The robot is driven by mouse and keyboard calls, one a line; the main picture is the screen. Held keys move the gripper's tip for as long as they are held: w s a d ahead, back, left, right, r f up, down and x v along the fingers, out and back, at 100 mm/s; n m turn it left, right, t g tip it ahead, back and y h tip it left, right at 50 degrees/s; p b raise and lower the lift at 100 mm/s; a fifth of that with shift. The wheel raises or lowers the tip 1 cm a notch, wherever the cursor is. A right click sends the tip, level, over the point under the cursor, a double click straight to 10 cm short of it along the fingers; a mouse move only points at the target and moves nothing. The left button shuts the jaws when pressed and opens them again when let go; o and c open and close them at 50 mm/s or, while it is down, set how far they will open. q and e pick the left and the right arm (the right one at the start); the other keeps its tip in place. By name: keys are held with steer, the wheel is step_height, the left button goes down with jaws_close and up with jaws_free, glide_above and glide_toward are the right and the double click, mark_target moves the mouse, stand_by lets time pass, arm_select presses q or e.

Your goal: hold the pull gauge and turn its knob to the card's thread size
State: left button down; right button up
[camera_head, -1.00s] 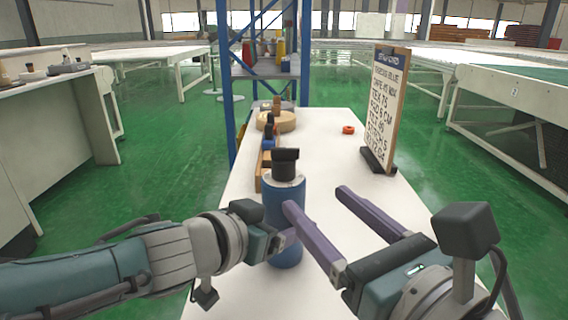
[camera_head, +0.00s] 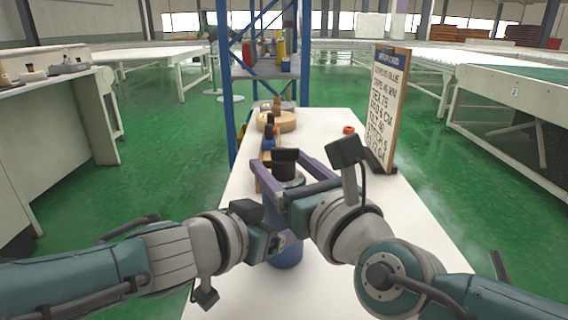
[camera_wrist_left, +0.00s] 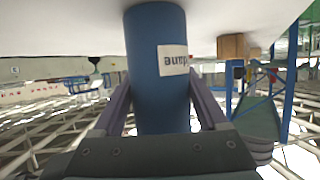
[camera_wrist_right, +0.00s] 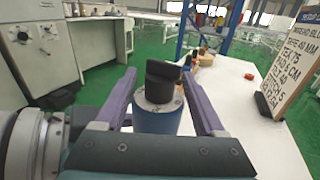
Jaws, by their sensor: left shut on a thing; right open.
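The pull gauge is a blue cylinder (camera_head: 284,250) standing upright on the white table, with a black knob (camera_head: 286,163) on its grey top. My left gripper (camera_wrist_left: 160,95) is shut around the blue body, which bears a white label in the left wrist view. My right gripper (camera_wrist_right: 160,90) is open, with one finger on each side of the knob and a gap to it. The knob (camera_wrist_right: 162,80) and grey collar show between these fingers in the right wrist view.
The white table (camera_head: 330,150) is clear between gauge and card. A wooden rack (camera_head: 265,170) with spools and a round wooden piece (camera_head: 284,122) stand behind the gauge. A blue shelf frame (camera_head: 225,80) rises beyond.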

jaws_close()
stand_by(0.5)
steer(key=shift+a, duration=0.1)
steer(key=shift+m+h, duration=0.4)
steer(key=shift+h, duration=0.1)
steer(key=shift+m+t+h, duration=0.8)
steer(key=shift+m+h, duration=0.4)
steer(key=shift+h, duration=0.6)
jaws_free()
steer(key=shift+s, duration=0.2)
